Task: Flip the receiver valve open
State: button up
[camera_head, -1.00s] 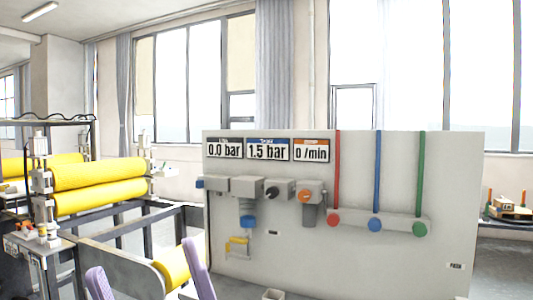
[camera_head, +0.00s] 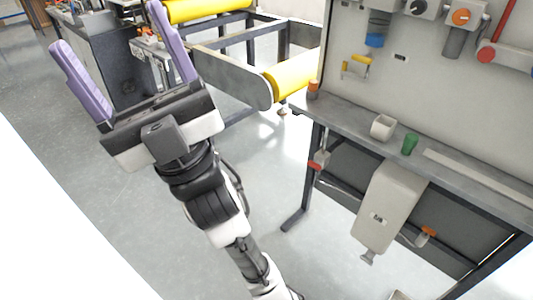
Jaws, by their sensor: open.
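My gripper (camera_head: 107,28) has two long purple fingers spread wide apart, with nothing between them. It is at the upper left, well to the left of the panel bench and apart from it. A pale tank (camera_head: 390,205), which looks like the receiver, hangs under the bench at the lower right. A small valve with an orange handle (camera_head: 427,232) sits beside the tank at its lower right. A red lever (camera_head: 318,165) shows at the bench's left leg. I cannot tell for sure which of these two is the receiver valve.
The bench top (camera_head: 345,117) carries a white cup (camera_head: 383,127) and a green cup (camera_head: 410,144). The panel (camera_head: 430,85) rises behind them with its regulators. The roller machine with a yellow roller (camera_head: 290,80) stands at the back. Grey floor (camera_head: 260,190) between my arm and the bench is clear.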

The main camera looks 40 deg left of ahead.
aim_at(315, 165)
jog(key=u, duration=0.65)
jog(key=i+j+u, duration=0.2)
jog(key=i+j, duration=0.4)
